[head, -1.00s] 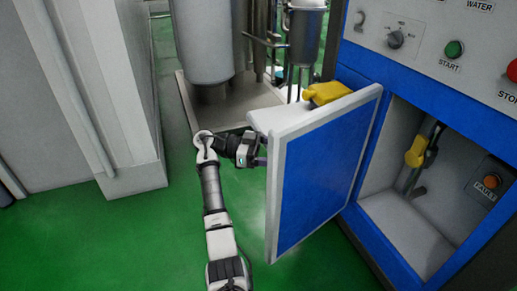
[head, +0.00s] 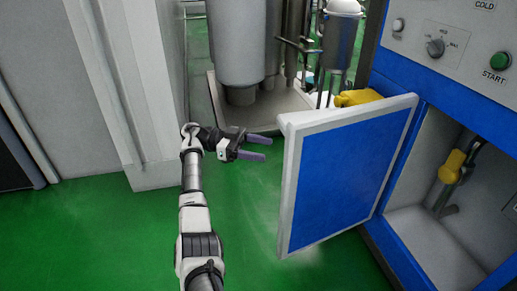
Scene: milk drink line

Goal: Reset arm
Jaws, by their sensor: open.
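My gripper (head: 258,147) is in the middle of the head view, over the green floor and left of the open cabinet door. Its two fingers point right, toward the door's free edge, and are apart with nothing between them. My arm (head: 193,190) reaches up to it from the bottom of the picture. The door (head: 347,180) has a blue panel with a pale frame. It stands open, and the gripper appears clear of it.
The blue cabinet (head: 463,110) has a knob (head: 436,47) and a green START button (head: 501,61). A yellow-handled valve (head: 452,166) is inside. Another yellow part (head: 357,97) shows behind the door. A steel tank (head: 237,45) stands behind; a pale wall column (head: 130,90) is left.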

